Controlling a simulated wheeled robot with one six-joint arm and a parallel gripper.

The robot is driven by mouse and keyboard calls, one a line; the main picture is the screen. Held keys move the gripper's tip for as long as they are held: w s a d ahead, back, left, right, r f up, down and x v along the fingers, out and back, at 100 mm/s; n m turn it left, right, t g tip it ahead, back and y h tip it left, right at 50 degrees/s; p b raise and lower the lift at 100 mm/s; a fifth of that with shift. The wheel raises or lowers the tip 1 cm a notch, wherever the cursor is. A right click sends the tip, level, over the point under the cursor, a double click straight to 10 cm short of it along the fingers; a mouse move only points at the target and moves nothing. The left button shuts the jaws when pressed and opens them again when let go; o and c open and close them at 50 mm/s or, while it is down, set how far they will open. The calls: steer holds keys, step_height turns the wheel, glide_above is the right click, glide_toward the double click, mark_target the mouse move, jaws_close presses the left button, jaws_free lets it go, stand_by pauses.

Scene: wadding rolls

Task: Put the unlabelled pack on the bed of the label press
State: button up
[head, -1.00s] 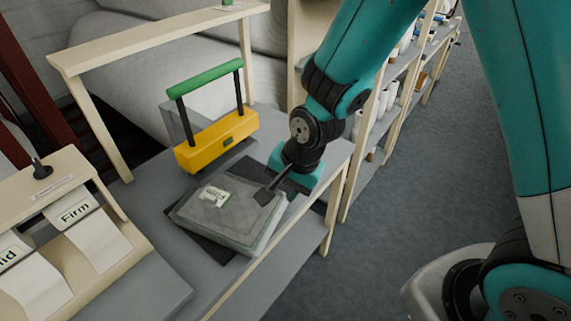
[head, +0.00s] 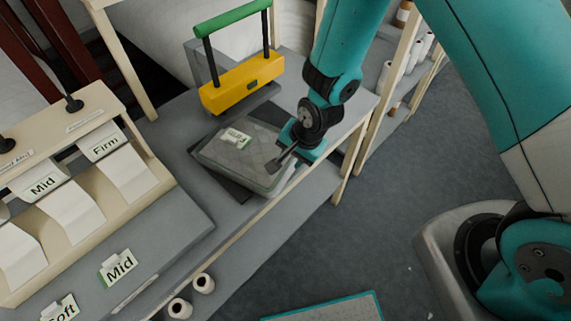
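A grey, clear-wrapped pack (head: 240,163) lies flat over a dark mat (head: 222,187) on the grey bench. A small white and green tag, apparently reading "Firm" (head: 236,136), is on its top. The label press (head: 241,85), yellow with a green handle on black posts, stands just behind the pack; the pack is in front of its yellow block, not under it. My gripper (head: 278,162) is at the pack's right edge, with one dark finger over the top corner. The other finger is hidden, so I cannot tell whether it grips the pack.
A cream dispenser (head: 155,165) with paper strips labelled "Mid" and "Firm" stands at left. Loose "Mid" (head: 117,267) and "Soft" (head: 60,309) tags lie in front of it. White rolls (head: 203,283) sit below the bench edge. Open floor (head: 350,240) is at right.

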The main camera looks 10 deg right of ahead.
mark_target(285, 170)
steer(key=p+x, duration=0.1)
steer(key=x, duration=0.6)
steer(key=shift+w+f, duration=0.1)
steer(key=shift+f, duration=0.15)
